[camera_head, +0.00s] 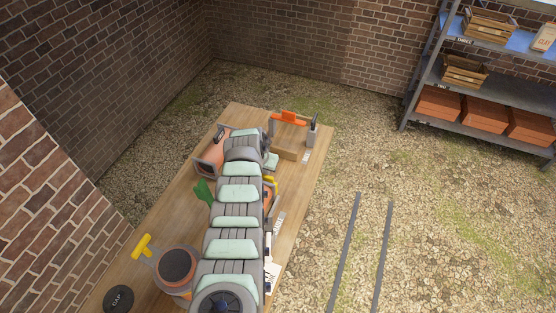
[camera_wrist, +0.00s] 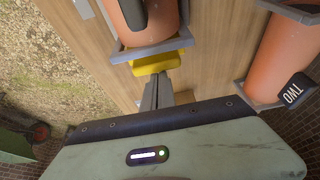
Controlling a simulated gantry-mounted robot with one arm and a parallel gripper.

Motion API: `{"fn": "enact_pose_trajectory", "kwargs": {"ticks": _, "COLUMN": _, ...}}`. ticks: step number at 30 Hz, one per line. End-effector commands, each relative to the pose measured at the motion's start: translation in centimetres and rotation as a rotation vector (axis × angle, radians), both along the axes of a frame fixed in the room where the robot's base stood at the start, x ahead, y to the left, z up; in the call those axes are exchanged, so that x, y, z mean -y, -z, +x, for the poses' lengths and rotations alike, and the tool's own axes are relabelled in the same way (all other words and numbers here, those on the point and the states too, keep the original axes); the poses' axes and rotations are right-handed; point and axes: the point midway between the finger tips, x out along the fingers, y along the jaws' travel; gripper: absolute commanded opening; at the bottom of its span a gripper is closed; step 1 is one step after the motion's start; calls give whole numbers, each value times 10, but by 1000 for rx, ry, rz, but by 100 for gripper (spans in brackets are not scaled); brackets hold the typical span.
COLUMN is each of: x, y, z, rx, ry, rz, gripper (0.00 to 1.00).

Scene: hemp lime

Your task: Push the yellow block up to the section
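The yellow block (camera_wrist: 156,63) lies on the wooden table in the wrist view, right at the grey edge of a terracotta section (camera_wrist: 152,28). Whether block and edge touch is hard to tell. A bit of yellow (camera_head: 269,180) shows beside my arm in the head view, with part of an orange section (camera_head: 267,196) below it. My gripper (camera_wrist: 157,78) has its dark fingers together, with nothing visible between them. Its tips are just at the near side of the block, touching or nearly so. In the head view my arm hides the gripper.
A black CAP disc (camera_head: 118,299), a yellow handle (camera_head: 144,246) and a brown block (camera_head: 285,153) are on the table (camera_head: 300,200). A shelf (camera_head: 490,90) stands at back right.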

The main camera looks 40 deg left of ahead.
Motion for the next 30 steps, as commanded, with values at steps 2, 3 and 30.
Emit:
{"fn": "enact_pose_trajectory", "kwargs": {"ticks": 2, "x": -4, "y": -3, "z": -10, "rx": -4, "ry": -10, "rz": -1, "gripper": 0}}
{"fn": "enact_pose_trajectory", "kwargs": {"ticks": 3, "x": -5, "y": -1, "z": -12, "rx": -4, "ry": -11, "rz": 0, "gripper": 0}}
{"fn": "enact_pose_trajectory", "kwargs": {"ticks": 30, "x": -10, "y": 7, "z": 14, "rx": -1, "ry": -3, "rz": 2, "gripper": 0}}
